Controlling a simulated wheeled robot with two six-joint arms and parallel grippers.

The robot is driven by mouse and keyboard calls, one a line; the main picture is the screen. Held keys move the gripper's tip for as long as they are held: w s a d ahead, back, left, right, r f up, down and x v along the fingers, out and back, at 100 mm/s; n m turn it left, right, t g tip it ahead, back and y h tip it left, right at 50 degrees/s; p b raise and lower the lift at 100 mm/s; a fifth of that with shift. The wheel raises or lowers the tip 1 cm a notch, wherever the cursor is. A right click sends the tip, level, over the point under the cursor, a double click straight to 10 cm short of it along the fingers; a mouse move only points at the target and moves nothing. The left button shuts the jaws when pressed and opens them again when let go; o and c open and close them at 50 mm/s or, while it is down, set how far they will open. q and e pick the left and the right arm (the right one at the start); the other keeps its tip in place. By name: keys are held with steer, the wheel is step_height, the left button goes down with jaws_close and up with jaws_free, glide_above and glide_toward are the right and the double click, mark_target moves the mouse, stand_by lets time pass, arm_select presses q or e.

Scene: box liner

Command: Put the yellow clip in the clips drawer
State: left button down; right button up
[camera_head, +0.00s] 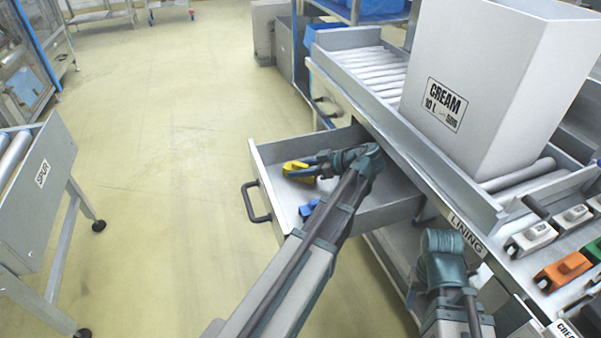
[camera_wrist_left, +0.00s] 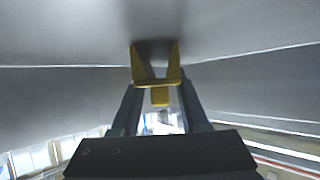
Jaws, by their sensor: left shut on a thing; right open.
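The yellow clip (camera_head: 299,171) is at the tip of my left gripper (camera_head: 311,167), over the open grey drawer (camera_head: 385,205). In the left wrist view the clip (camera_wrist_left: 157,84) sits between the two fingers of my left gripper (camera_wrist_left: 158,95), which is shut on it. I cannot tell whether the clip touches the drawer floor. A blue clip (camera_head: 308,209) lies in the drawer, partly hidden by my left arm. My right gripper (camera_head: 440,262) is open and empty, below the label "LINING", beside the bench.
A large white box (camera_head: 490,80) marked "CREAM" stands on the roller conveyor above the drawer. The drawer's black handle (camera_head: 253,203) faces the open floor. An orange block (camera_head: 563,270) and several other blocks sit at the right. A conveyor marked "SPUR" (camera_head: 45,195) stands left.

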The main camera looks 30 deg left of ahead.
mark_target(308, 167)
arm_select(q)
steer(key=shift+c, duration=2.1)
jaws_free()
steer(key=p+v, duration=0.3)
steer(key=v, duration=0.3)
steer(key=shift+w+r, duration=0.1)
steer(key=shift+r, duration=0.05)
steer(key=shift+d+r+p, duration=0.25)
steer(key=shift+d+p, duration=0.1)
steer(key=shift+d, duration=0.35)
steer(key=shift+r, duration=0.1)
